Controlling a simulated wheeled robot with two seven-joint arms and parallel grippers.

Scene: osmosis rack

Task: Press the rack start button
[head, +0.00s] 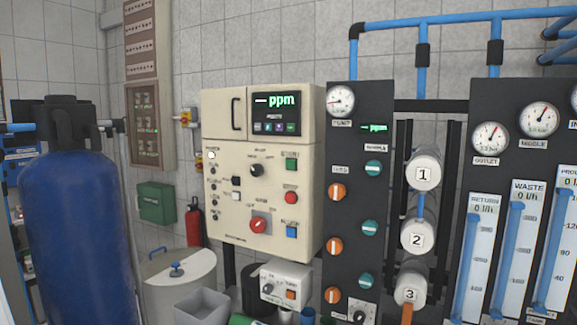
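The rack's cream control box (228,191) hangs on the wall in the middle of the head view. The small labels by these buttons are too blurred to read surely, so I cannot tell which is marked start. The box also has a black knob (256,171) and a red rotary switch (258,225). Its display (275,114) shows dashes and "ppm" in green. Neither of my grippers is in view.
A tall blue tank (83,220) stands at the left. A white round tank (180,285), a grey bin (203,305) and a small white box (285,283) sit below the control box. Dark panels with gauges, valves and flow tubes (519,250) fill the right.

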